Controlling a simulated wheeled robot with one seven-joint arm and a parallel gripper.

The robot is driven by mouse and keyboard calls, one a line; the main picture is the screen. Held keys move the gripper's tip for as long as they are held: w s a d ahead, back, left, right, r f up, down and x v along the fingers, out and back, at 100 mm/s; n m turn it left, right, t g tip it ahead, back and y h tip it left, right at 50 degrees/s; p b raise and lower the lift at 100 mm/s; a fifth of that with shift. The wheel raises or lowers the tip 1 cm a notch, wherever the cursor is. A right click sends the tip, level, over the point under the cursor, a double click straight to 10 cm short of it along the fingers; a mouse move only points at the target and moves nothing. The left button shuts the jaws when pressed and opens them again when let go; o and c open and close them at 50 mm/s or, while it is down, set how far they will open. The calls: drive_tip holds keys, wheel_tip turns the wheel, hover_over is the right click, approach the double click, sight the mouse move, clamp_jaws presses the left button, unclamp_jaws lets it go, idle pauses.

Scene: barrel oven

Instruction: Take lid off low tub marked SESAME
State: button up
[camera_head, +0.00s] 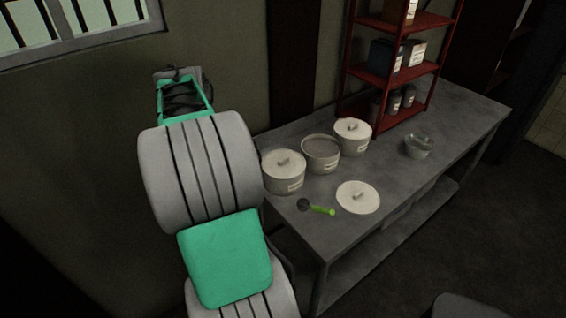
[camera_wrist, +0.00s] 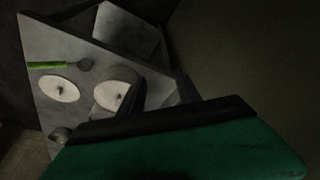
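Three pale low tubs stand in a row on the grey table in the head view. The left tub (camera_head: 283,176) and the right tub (camera_head: 352,138) wear lids with small knobs; the middle tub (camera_head: 321,158) is open. Their labels are too small to read, so I cannot tell which is SESAME. A loose round lid (camera_head: 359,197) lies flat on the table in front. In the wrist view the loose lid (camera_wrist: 59,90) and a lidded tub (camera_wrist: 112,96) show. My gripper (camera_wrist: 160,88) has its dark fingers apart, empty, away from the tubs; in the head view it is beyond the table's left end.
A green-handled scoop (camera_head: 317,208) lies near the table's front left corner. A red shelf (camera_head: 388,80) with boxes and jars rises behind the right tub. The table's right part is mostly clear.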

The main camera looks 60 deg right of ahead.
sight(283, 159)
drive_tip(key=s+d+f+m+g, duration=0.1)
drive_tip(key=s+d+f+m, duration=0.15)
drive_tip(key=s+d, duration=0.4)
drive_tip(key=s+d+f+m+g, duration=0.15)
drive_tip(key=s+d+m, duration=0.25)
drive_tip(key=d, duration=0.6)
drive_tip(key=shift+t, duration=0.45)
drive_tip(key=p+x, duration=0.1)
drive_tip(key=x, duration=0.4)
drive_tip(key=s+p+x, duration=0.1)
drive_tip(key=x, duration=0.1)
drive_tip(key=shift+d+f+p, duration=0.1)
drive_tip(key=shift+f+p, duration=0.05)
drive_tip(key=shift+p, duration=0.2)
drive_tip(key=shift+w+f, duration=0.1)
drive_tip(key=shift+f, duration=0.15)
clamp_jaws()
